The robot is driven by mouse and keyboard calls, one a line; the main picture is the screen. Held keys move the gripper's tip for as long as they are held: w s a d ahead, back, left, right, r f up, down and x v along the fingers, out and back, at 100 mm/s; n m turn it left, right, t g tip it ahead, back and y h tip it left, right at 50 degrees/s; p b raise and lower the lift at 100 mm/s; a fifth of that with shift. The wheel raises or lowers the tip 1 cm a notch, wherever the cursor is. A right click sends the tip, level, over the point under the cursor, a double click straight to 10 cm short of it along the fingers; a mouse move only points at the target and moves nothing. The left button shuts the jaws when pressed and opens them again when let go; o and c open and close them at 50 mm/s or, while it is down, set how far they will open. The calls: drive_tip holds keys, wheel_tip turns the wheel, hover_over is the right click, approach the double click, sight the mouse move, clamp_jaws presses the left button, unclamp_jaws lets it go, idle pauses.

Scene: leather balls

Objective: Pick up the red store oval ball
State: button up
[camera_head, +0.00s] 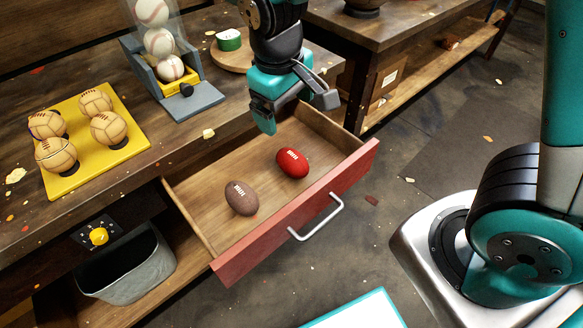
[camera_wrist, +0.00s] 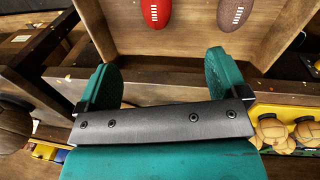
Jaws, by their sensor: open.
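The red oval ball (camera_head: 293,163) with white laces lies in the open wooden drawer (camera_head: 237,221), on its right side. A brown oval ball (camera_head: 241,198) lies to its left in the same drawer. My gripper (camera_head: 268,122) is above the drawer's back edge, behind and to the left of the red ball, apart from it. In the wrist view my gripper (camera_wrist: 162,82) is open and empty. There the red ball (camera_wrist: 157,12) shows at the top edge, partly cut off, and the brown ball (camera_wrist: 235,12) is to its right.
The drawer has raised walls and a red front with a metal handle (camera_head: 316,218). On the bench are a yellow tray (camera_head: 125,152) of tan balls and a dispenser of white balls (camera_head: 158,42). A grey bin (camera_head: 130,270) stands below. The drawer floor around the balls is clear.

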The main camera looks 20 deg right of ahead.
sight(292, 156)
drive_tip(key=shift+h, duration=0.4)
drive_tip(key=f, duration=0.4)
drive_tip(key=w+d+f, duration=0.1)
drive_tip(key=f, duration=0.3)
drive_tip(key=w+d+f+b, duration=0.1)
drive_tip(key=f, duration=0.3)
drive_tip(key=shift+w+f, duration=0.15)
drive_tip(key=shift+f, duration=0.25)
drive_tip(key=shift+w+d+f, duration=0.1)
drive_tip(key=shift+d+f, duration=0.05)
drive_tip(key=shift+f, duration=1.45)
drive_tip(key=shift+d+f, duration=0.15)
drive_tip(key=shift+f, duration=1.4)
drive_tip(key=c, duration=1)
